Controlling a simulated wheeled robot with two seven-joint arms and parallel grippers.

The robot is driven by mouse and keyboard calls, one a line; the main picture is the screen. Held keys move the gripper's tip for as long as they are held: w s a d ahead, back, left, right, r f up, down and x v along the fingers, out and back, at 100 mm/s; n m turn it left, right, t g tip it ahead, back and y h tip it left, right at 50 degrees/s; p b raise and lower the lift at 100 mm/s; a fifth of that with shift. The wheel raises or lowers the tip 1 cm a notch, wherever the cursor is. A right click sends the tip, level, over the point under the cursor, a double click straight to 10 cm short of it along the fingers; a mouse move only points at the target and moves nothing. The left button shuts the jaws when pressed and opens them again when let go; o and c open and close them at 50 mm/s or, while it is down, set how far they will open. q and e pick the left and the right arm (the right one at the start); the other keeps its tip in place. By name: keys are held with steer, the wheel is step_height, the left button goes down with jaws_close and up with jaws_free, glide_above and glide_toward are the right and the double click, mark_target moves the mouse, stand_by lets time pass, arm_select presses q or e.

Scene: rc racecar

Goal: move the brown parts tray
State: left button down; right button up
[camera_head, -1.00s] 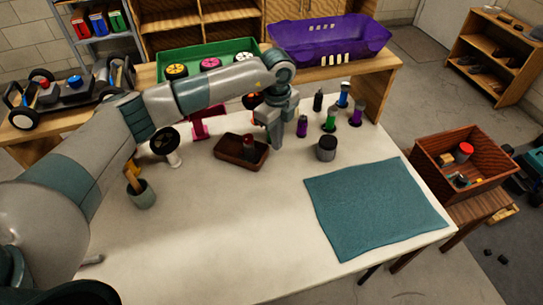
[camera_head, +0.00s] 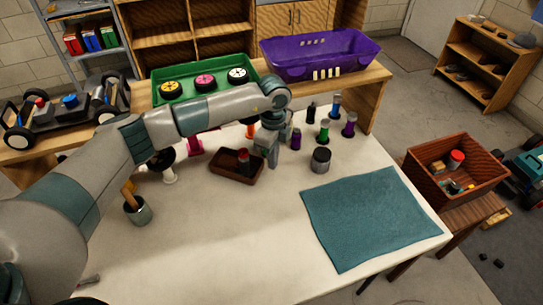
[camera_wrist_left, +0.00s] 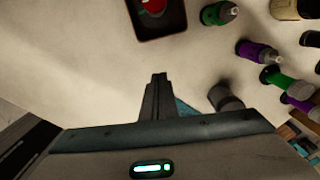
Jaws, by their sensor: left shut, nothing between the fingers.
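The brown parts tray (camera_head: 226,172) is a small shallow tray on the white table, left of centre at the back. A dark item with a red top (camera_head: 243,157) stands in it. My left gripper (camera_head: 272,163) points down just right of the tray; it is shut and empty. In the left wrist view its closed fingers (camera_wrist_left: 158,84) point toward the tray (camera_wrist_left: 158,34), which is cut off by the top edge. A gap of bare table shows between them there. My right gripper is not in view.
Several small bottles (camera_head: 324,130) and a dark grey can (camera_head: 320,160) stand right of the gripper. A teal mat (camera_head: 375,217) lies at the right. A grey cup (camera_head: 138,212) stands at the left. The table's front middle is clear.

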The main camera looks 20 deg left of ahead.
arm_select(q)
step_height(320, 180, down, 4)
steer(key=shift+f+p, duration=0.15)
steer(key=shift+p, duration=0.5)
step_height(320, 180, down, 3)
steer(key=shift+r+p, duration=0.1)
steer(key=shift+p, duration=0.3)
steer(key=shift+w+a+f+p, duration=0.15)
steer(key=shift+a+p, duration=0.15)
steer(key=shift+a, duration=0.25)
steer(key=shift+w+a+f+p, duration=0.1)
steer(key=shift+a+p, duration=0.2)
steer(key=shift+a, duration=0.25)
steer(key=shift+w+a+f+p, duration=0.15)
steer(key=shift+a+p, duration=0.15)
steer(key=shift+a, duration=0.6)
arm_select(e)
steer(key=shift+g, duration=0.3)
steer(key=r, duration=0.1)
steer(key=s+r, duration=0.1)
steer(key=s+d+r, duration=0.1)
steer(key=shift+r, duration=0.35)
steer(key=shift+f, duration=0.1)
